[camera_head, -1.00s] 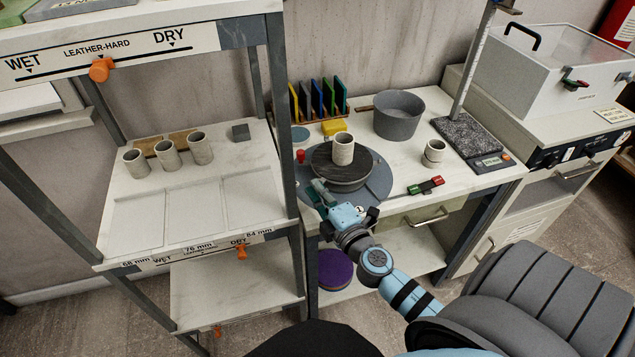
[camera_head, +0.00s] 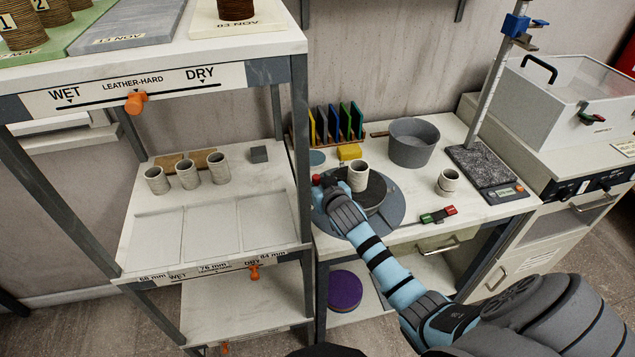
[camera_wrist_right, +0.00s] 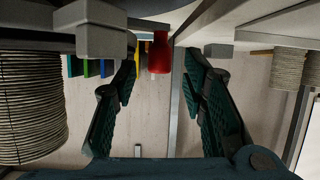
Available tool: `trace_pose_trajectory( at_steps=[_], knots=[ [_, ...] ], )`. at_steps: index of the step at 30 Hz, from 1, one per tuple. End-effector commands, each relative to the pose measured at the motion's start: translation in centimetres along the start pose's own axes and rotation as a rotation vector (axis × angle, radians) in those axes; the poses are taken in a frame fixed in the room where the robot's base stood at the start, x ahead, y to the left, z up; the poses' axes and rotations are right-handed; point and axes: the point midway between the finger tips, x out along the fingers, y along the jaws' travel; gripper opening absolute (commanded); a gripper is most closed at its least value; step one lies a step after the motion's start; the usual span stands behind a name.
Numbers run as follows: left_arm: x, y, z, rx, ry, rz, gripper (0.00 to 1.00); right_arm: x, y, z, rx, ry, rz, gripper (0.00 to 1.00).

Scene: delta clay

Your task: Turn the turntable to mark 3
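The turntable has a dark round top (camera_head: 374,193) on a wider blue-grey base disc (camera_head: 395,212). A ribbed clay cup (camera_head: 358,176) stands upright on its top and also shows at the left of the right wrist view (camera_wrist_right: 30,100). A red knob (camera_head: 316,180) is at the turntable's left side. My right gripper (camera_wrist_right: 165,95) is open, its dark green fingers apart, with the red knob (camera_wrist_right: 160,52) showing between them; I cannot tell whether they touch it. In the head view my right wrist hides part of the turntable's left side. No mark numbers are readable. My left gripper is not in view.
A shelf rack (camera_head: 300,150) with several clay cups stands close on the left. Coloured slabs and a yellow block (camera_head: 349,152) are behind.

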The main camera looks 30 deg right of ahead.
Motion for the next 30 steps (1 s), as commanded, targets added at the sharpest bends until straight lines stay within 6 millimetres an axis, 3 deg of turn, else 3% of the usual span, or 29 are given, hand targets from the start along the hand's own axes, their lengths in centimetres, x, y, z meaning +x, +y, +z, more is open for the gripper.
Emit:
trace_pose_trajectory(
  at_steps=[4,12,14,20,27,30],
  knots=[
    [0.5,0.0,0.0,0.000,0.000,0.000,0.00,1.4,0.0,0.1,0.000,0.000,0.000,0.39],
    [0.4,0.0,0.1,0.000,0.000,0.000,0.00,1.7,0.0,0.0,-0.001,0.000,0.000,0.39],
    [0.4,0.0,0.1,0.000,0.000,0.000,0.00,1.7,0.0,0.0,-0.001,0.000,0.000,0.32],
    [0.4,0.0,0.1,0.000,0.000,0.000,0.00,1.6,0.0,0.0,-0.002,0.000,0.000,0.00],
    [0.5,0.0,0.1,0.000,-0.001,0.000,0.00,1.7,0.0,0.0,-0.002,0.000,0.001,0.00],
    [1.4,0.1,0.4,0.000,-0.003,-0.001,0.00,2.4,-1.0,0.0,0.004,0.003,0.011,0.00]
  ],
)
